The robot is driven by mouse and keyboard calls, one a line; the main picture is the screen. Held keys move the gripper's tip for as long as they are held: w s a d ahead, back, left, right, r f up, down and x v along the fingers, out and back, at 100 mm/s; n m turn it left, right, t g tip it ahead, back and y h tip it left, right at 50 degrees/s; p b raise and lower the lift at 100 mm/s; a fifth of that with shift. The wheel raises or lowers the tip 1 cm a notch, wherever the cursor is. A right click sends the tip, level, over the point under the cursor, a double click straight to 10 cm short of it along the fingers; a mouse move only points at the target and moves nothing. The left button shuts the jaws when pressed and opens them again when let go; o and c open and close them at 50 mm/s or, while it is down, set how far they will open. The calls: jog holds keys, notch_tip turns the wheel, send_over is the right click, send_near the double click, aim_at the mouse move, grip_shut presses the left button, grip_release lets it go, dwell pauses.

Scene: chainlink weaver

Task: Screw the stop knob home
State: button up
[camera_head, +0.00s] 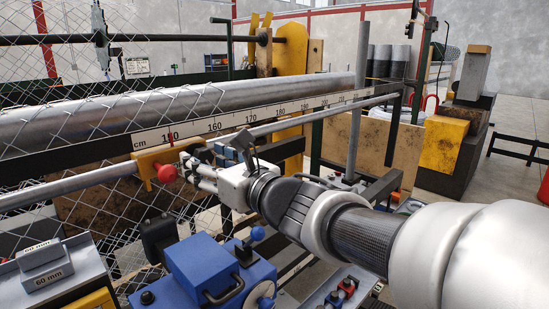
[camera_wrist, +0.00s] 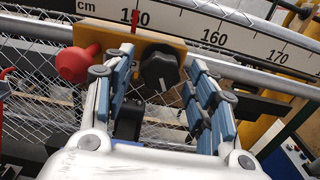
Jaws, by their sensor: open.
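The yellow stop (camera_head: 148,165) sits on the long round rail under the cm scale, and it also shows in the wrist view (camera_wrist: 105,36). A black fluted knob (camera_wrist: 158,70) with a white mark is on its front face; how far it is screwed in I cannot tell. A red ball (camera_wrist: 80,65) sticks out at the stop's left; it shows in the head view (camera_head: 166,173). My gripper (camera_head: 203,158) is open in front of the stop. Its blue-padded fingers (camera_wrist: 161,82) stand either side of the black knob, apparently clear of it.
The scale (camera_head: 215,125) runs above the rail, with the stop's red pointer at its 150 mark. Chain-link mesh (camera_head: 100,215) hangs around the rail. A blue machine housing (camera_head: 205,270) stands below my gripper, and a grey 60 mm block (camera_head: 45,270) lies at lower left.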

jog(key=shift+x, duration=0.9)
jog(key=c, duration=1)
jog(key=shift+c, duration=0.2)
